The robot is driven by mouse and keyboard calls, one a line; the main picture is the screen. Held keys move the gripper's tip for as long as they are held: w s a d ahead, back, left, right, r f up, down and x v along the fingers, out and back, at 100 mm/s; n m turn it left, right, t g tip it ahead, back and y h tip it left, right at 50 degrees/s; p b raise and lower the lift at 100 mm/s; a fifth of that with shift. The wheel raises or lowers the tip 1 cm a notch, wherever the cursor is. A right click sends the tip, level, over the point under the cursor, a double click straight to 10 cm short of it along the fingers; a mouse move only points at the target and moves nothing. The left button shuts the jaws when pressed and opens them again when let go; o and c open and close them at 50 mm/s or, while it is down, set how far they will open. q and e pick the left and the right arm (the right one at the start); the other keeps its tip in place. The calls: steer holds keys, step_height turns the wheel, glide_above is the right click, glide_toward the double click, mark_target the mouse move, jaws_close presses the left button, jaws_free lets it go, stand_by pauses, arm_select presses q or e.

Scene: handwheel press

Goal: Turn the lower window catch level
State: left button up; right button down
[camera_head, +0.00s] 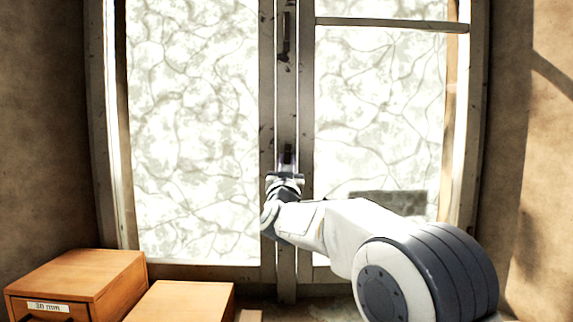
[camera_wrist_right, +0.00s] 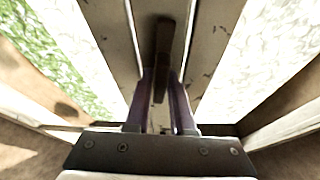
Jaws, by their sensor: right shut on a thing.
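The lower window catch (camera_wrist_right: 163,55) is a dark bar on the pale middle post of the window. In the wrist view it runs along the post, not across it, and its near end lies between the two fingers of my right gripper (camera_wrist_right: 161,108). My right gripper is shut on the catch. In the head view my right gripper (camera_head: 287,160) is at the middle post, and it mostly hides the lower catch there. My left gripper is not in view.
An upper catch (camera_head: 286,38) hangs upright higher on the same post. The window (camera_head: 190,120) has frosted, veined panes on both sides. A wooden drawer box (camera_head: 95,270) with a label and another wooden box (camera_head: 185,300) stand at the lower left. A wall (camera_head: 530,150) is at the right.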

steer(key=m+h, duration=0.1)
steer(key=m, duration=0.1)
steer(key=m+h, duration=0.1)
steer(key=m, duration=0.2)
steer(key=shift+h, duration=0.3)
steer(key=m+g+h, duration=0.1)
steer(key=m, duration=0.1)
steer(key=m+h, duration=0.1)
steer(key=m, duration=0.2)
steer(key=shift+d+g+p, duration=0.1)
steer(key=shift+g+p, duration=0.2)
steer(key=shift+g, duration=0.1)
steer(key=m+g+p, duration=0.1)
steer(key=m, duration=0.2)
steer(key=m+g+h+p, duration=0.1)
steer(key=m, duration=0.2)
steer(key=shift+d+h, duration=0.15)
steer(key=shift+h, duration=0.15)
steer(key=m, duration=0.1)
steer(key=m+g+p, duration=0.1)
steer(key=m, duration=0.1)
steer(key=m+g+p, duration=0.1)
steer(key=shift+f, duration=0.3)
steer(key=shift+m, duration=0.5)
steer(key=c, duration=0.8)
jaws_free()
steer(key=shift+c, duration=0.2)
